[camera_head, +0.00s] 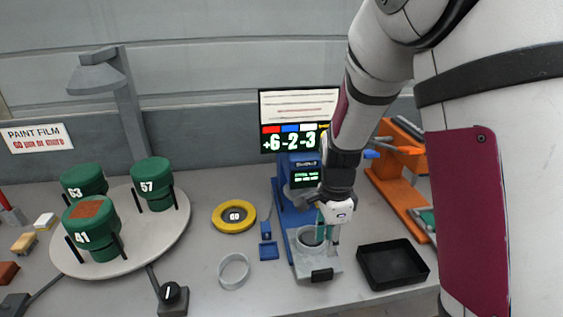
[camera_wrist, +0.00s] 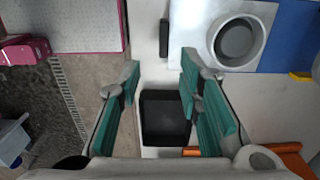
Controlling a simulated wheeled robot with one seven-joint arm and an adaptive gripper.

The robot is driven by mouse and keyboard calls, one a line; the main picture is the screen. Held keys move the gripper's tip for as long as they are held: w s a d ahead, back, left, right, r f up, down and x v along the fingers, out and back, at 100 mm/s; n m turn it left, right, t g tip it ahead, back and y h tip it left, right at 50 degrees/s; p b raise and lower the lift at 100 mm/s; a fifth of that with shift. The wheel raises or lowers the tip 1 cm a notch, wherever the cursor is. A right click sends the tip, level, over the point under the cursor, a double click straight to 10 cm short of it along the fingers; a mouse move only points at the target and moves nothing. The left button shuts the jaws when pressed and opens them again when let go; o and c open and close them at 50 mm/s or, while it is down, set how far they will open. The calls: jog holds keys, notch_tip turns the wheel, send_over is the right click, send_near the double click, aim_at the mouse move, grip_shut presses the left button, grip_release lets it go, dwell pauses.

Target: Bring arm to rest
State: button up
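My gripper (camera_head: 328,222) hangs from my arm, pointing down over the blue-and-grey instrument (camera_head: 287,215) at the middle of the table. In the wrist view my gripper (camera_wrist: 158,100) shows its two teal fingers spread wide apart, with nothing between them but the view of a black tray below. The instrument's round grey cup (camera_wrist: 237,40) is at the upper right there, apart from the fingers. The gripper partly hides the instrument in the head view.
The black tray (camera_head: 392,265) sits right of the instrument, with an orange stand (camera_head: 398,185) behind it. A screen (camera_head: 299,122) reads "+6 -2 -3". Left are a yellow ring (camera_head: 234,217), a grey ring (camera_head: 234,271) and a round platter (camera_head: 150,238) with three green cylinders (camera_head: 152,172).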

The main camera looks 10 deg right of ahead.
jog(key=s+r+n+t+y, duration=0.1)
jog(key=s+r+n, duration=0.35)
jog(key=r, duration=0.35)
jog(key=s+r+n+t, duration=0.25)
jog(key=r+n, duration=0.25)
jog(key=r, duration=0.3)
jog(key=s+r+n+t, duration=0.1)
jog(key=s+r+n, duration=0.2)
jog(key=s, duration=0.3)
jog(key=s+r+n+t+h, duration=0.1)
jog(key=s+r+n, duration=0.2)
jog(key=s+n, duration=0.2)
jog(key=shift+s+r, duration=0.25)
jog(key=shift+s, duration=0.2)
